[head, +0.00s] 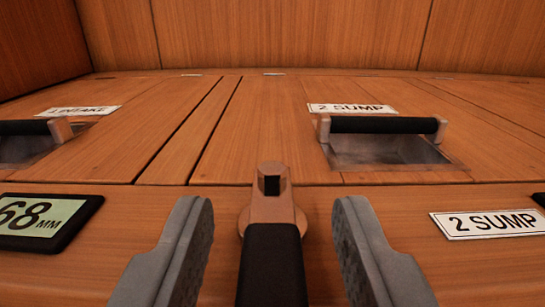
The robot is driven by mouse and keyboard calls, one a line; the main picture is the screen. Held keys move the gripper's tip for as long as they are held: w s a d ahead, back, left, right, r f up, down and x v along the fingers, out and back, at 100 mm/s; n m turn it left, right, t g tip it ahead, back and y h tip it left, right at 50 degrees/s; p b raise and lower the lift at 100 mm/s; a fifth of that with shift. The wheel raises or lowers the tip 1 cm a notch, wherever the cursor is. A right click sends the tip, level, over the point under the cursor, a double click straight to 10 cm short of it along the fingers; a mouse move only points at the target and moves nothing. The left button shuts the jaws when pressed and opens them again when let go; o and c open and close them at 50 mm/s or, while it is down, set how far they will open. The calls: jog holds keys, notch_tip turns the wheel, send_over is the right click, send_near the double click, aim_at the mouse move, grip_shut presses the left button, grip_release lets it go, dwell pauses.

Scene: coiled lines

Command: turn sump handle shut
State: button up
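A lever handle (271,262) with a black grip and a coppery metal hub stands at the bottom centre, its grip pointing toward me. My gripper (275,215) is open, with one grey finger on each side of the lever and a visible gap on both sides. The near part of the grip runs out of the picture. A "2 SUMP" label (490,223) is on the wood to the right of the lever. Another "2 SUMP" label (351,108) lies on the floor behind, above a recessed hatch with a black bar handle (383,125).
A gauge reading "68 MM" (41,222) is at the left. A "1 INTAKE" label (78,111) and a second black bar handle (24,128) lie at far left. Wooden walls (270,35) close the back. Part of a dark object (539,199) shows at the right edge.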

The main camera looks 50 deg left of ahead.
jog(key=shift+x, duration=0.8)
grip_shut()
